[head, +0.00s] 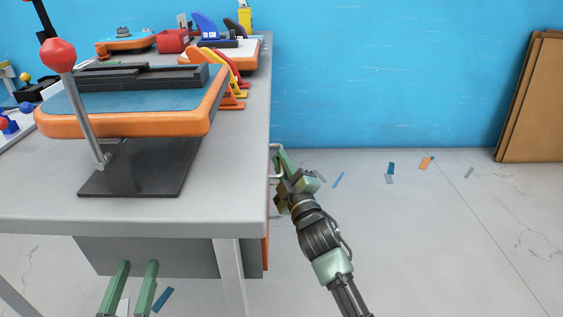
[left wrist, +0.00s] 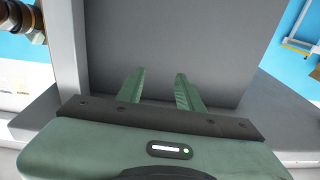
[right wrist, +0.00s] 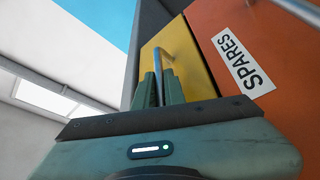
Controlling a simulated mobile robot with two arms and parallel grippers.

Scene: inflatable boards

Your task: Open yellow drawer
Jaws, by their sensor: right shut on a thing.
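The yellow drawer (right wrist: 188,64) shows in the right wrist view, with a metal bar handle (right wrist: 165,50) on its front. My right gripper (right wrist: 159,88) is shut on this handle. In the head view my right gripper (head: 282,168) is at the right side of the workbench, by a metal handle (head: 275,147); the yellow front is hidden there. My left gripper (head: 139,264) is open and empty in front of the bench, below the tabletop. In the left wrist view its fingers (left wrist: 158,88) are spread before a grey panel (left wrist: 190,45).
The grey workbench (head: 235,180) carries an orange-edged board (head: 205,118) on a black stand and a red-knobbed lever (head: 60,58). The floor (head: 430,220) right of the bench is mostly clear, with small scraps. Brown panels (head: 530,100) lean at the far right.

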